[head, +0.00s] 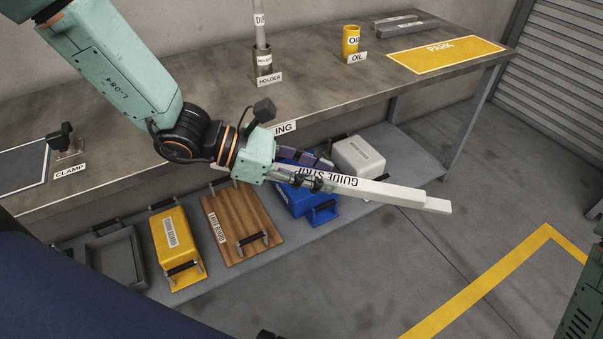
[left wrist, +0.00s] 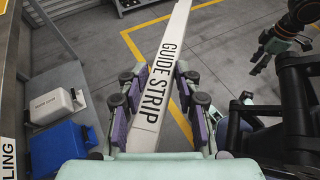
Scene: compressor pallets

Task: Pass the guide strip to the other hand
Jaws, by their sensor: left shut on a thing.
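The guide strip (head: 385,190) is a long, pale bar with its name in black letters. My left gripper (head: 312,178) is shut on it and holds it in the air in front of the workbench. In the left wrist view the strip (left wrist: 158,85) runs between the two padded fingers of the left gripper (left wrist: 158,100) and extends away from me. My right gripper (left wrist: 260,60) seems to show small at the upper right of that view, apart from the strip. Its finger opening is not clear.
The workbench (head: 330,90) carries a yellow park mat (head: 445,54), a yellow oil can (head: 350,42), a holder (head: 264,62) and a clamp (head: 66,142). The lower shelf (head: 330,235) bears a blue box (head: 290,200), a white case (head: 358,157), a brown board (head: 235,222) and a yellow box (head: 174,240). Floor at right is clear.

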